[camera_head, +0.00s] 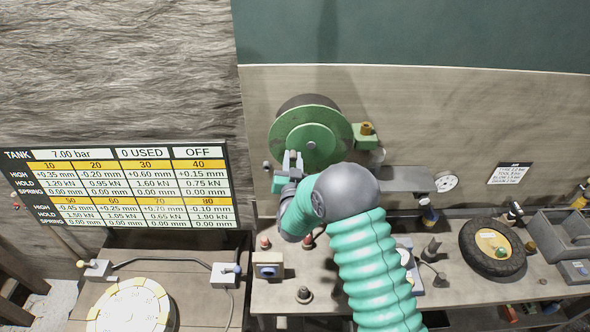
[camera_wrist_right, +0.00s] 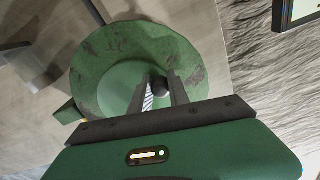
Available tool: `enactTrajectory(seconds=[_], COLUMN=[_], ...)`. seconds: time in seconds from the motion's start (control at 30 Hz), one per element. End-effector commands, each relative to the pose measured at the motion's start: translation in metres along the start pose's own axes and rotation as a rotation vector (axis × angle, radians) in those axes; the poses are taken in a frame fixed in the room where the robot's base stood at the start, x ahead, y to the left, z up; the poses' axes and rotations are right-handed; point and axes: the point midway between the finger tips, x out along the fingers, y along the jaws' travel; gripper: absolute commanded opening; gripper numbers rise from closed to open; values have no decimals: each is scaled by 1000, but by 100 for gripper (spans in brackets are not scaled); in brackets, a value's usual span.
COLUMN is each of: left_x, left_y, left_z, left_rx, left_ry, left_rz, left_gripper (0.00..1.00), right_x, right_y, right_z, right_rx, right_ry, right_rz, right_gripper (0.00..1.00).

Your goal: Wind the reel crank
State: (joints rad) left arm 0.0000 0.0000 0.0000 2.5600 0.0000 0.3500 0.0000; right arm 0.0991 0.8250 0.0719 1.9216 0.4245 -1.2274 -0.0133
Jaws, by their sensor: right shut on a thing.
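The green reel (camera_head: 318,118) is mounted on the grey-brown back wall, with a lighter green hub on its front. In the right wrist view the reel's scuffed green disc (camera_wrist_right: 105,65) fills the upper middle. My right gripper (camera_head: 291,160) is in front of the reel's lower left part. In the wrist view its two dark fingers (camera_wrist_right: 163,92) are shut around the crank handle, whose dark round knob (camera_wrist_right: 158,86) shows between them. The rest of the crank is mostly hidden by the gripper. My left gripper is in neither view.
A tank board (camera_head: 120,188) hangs at left. Below the reel, a workbench (camera_head: 460,290) holds a tyre (camera_head: 492,247), a grey bin (camera_head: 560,236) and small tools. A green bracket with a brass knob (camera_head: 367,128) sits right of the reel. A round dial (camera_head: 446,182) is further right.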

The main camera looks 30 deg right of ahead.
Motion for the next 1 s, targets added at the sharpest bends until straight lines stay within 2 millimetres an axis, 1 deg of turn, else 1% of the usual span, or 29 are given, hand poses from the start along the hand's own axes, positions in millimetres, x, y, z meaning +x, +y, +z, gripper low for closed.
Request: enactTrajectory(seconds=[0.03,0.5,1.0], left_x=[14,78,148], left_y=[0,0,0], left_z=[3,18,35], left_rx=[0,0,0], left_ry=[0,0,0], left_rz=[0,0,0], left_gripper=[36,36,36], right_x=[1,1,0], right_y=[0,-10,-6], right_z=[1,-24,-51], right_rx=[45,493,967], right_ry=[10,11,10], right_rz=[0,-2,-3], right_gripper=[0,0,0])
